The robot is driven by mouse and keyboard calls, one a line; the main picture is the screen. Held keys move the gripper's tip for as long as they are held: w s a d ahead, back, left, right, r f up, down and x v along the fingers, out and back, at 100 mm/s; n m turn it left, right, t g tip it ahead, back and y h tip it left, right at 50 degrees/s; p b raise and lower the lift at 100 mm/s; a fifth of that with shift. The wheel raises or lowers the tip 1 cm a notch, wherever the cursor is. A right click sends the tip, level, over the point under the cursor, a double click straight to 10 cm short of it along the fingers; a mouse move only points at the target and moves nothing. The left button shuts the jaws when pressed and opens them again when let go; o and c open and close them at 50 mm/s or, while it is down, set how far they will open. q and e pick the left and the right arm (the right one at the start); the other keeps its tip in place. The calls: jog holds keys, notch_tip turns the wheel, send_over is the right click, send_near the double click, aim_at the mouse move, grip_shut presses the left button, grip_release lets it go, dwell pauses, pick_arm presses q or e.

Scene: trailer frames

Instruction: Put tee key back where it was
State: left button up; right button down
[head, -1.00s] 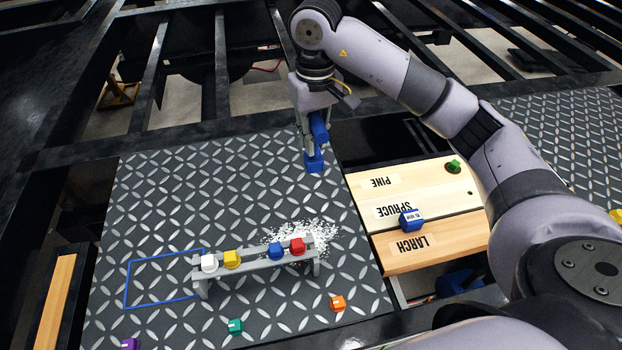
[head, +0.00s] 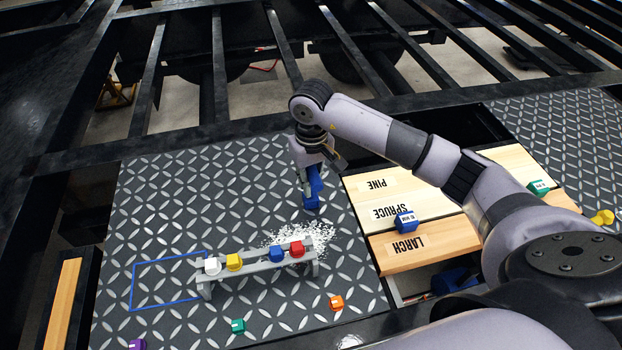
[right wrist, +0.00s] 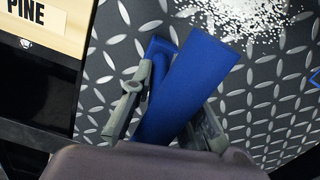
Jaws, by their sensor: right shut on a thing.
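The tee key (head: 314,188) is a blue T-shaped piece. My right gripper (head: 304,184) is shut on it and holds it over the dark tread plate, behind the right end of a grey rack (head: 240,275). In the right wrist view the blue tee key (right wrist: 200,75) lies between the fingers of my right gripper (right wrist: 168,115), with a broad blue bar towards the camera. White, yellow, blue and red blocks sit along the rack's top, with a wider space between yellow and blue. My left gripper is not in view.
White granules (head: 318,235) lie behind the rack. A blue outline (head: 150,262) marks the plate at left. Orange (head: 336,302), green (head: 238,325) and purple (head: 137,344) blocks lie in front. Labelled wooden boards (head: 385,218) with a blue block (head: 405,222) are at right.

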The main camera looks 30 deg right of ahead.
jog(key=shift+f, duration=0.15)
jog(key=c, duration=1.6)
grip_release()
jog(key=shift+c, duration=0.2)
jog(key=shift+o, duration=0.4)
jog(key=shift+r, duration=0.6)
notch_tip(320, 180, up, 10)
jog(key=b, duration=0.3)
jog(key=shift+f, duration=0.1)
jog(key=shift+r, duration=0.7)
